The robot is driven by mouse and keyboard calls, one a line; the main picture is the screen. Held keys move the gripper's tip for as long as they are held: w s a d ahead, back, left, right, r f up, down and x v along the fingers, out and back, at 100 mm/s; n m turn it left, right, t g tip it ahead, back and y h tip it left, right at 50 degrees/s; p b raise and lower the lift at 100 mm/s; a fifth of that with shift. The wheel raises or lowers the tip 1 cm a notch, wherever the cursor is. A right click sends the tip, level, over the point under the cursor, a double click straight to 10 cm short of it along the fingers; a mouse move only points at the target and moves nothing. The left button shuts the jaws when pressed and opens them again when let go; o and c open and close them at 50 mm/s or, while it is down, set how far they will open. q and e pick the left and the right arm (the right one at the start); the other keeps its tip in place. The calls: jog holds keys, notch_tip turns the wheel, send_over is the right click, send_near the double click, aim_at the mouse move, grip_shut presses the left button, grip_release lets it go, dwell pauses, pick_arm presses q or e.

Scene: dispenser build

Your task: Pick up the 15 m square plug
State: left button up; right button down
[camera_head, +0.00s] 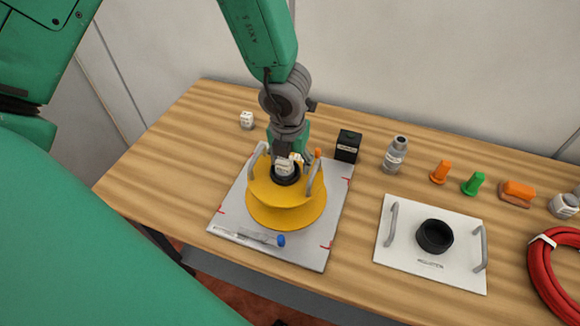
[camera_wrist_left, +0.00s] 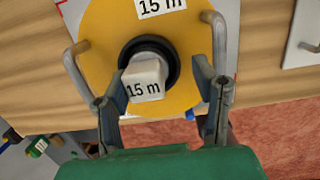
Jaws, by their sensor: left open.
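The 15 m square plug (camera_wrist_left: 145,78) is a white block marked "15 m". It sits in a black ring (camera_wrist_left: 165,55) at the centre of a yellow dispenser (camera_wrist_left: 105,25), and in the head view the plug (camera_head: 283,168) is partly covered by my gripper. My left gripper (camera_wrist_left: 162,92) is open, with one finger to each side of the plug and ring. In the head view my left gripper (camera_head: 287,152) comes down over the yellow dispenser from behind. I cannot tell whether the fingers touch the plug. My right gripper is not in view.
The dispenser has grey handles (camera_head: 315,178) and stands on a grey board (camera_head: 315,254) with a blue-tipped tool (camera_head: 262,238). A black box (camera_head: 347,146) and bottle (camera_head: 395,155) stand behind right. A white plate (camera_head: 398,255) with a black cup and a red coil (camera_head: 545,275) lie right.

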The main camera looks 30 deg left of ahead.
pick_arm(q)
jog(key=shift+c, duration=0.3)
jog(key=shift+s+a, duration=0.1)
jog(key=shift+a, duration=0.05)
jog(key=c, duration=0.6)
jog(key=shift+a, duration=0.4)
grip_shut()
jog(key=shift+s+a+f, duration=0.1)
jog(key=shift+a+f, duration=0.1)
jog(key=shift+a, duration=0.4)
jog(key=shift+d, duration=0.1)
